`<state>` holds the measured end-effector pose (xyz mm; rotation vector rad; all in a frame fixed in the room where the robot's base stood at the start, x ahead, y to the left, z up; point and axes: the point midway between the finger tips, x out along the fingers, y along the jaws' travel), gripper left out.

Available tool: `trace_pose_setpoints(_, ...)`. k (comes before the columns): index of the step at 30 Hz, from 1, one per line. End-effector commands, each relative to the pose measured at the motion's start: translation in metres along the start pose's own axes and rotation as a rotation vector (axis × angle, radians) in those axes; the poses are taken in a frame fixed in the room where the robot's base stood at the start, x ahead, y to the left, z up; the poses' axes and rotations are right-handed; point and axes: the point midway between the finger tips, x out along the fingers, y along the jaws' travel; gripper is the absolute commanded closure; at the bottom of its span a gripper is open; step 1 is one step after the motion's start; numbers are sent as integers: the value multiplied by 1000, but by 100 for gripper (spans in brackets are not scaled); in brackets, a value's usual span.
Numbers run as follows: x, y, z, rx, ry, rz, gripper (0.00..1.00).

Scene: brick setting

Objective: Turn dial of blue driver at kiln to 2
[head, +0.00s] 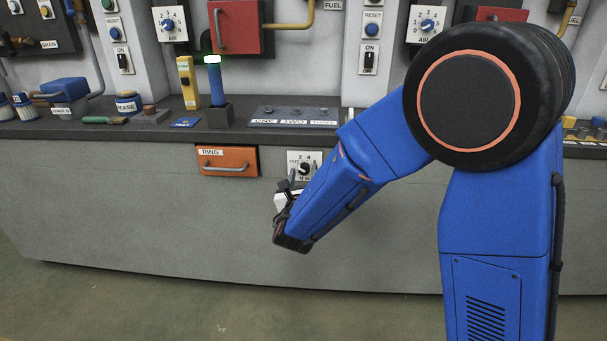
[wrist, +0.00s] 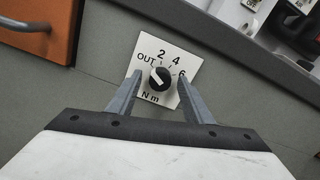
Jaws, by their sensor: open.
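The dial (wrist: 160,79) is a round black knob on a white plate (wrist: 188,70) marked OUT, 2, 4, 6 and N m. Its white mark seems to point to the upper left, toward OUT. In the head view the plate (head: 315,157) is on the grey counter front, partly hidden by my arm. My gripper (wrist: 160,76) is open, its two fingers on either side of the knob; contact cannot be told. It also shows in the head view (head: 284,193), in front of the plate. A blue driver (head: 216,83) stands upright in a dark holder (head: 221,116) on the counter.
An orange drawer (head: 227,161) labelled RING, with a bar handle, is left of the plate. Above it, the counter holds a yellow tool (head: 187,80) and a grey panel (head: 292,114) labelled ONE, TWO. AIR dials (head: 171,24) are on the wall behind.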

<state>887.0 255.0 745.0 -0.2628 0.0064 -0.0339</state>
Motion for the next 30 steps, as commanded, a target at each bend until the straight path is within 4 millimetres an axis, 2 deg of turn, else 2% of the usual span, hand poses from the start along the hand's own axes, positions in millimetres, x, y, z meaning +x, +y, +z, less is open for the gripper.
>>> trace_pose_setpoints(9,3,0,0,0,-1,0,54)
trace_pose_setpoints(10,3,0,0,0,-1,0,56)
trace_pose_setpoints(15,3,0,0,0,0,0,95)
trace_pose_setpoints(23,3,0,0,18,-1,0,95)
trace_pose_setpoints(30,3,0,0,124,-2,0,95)
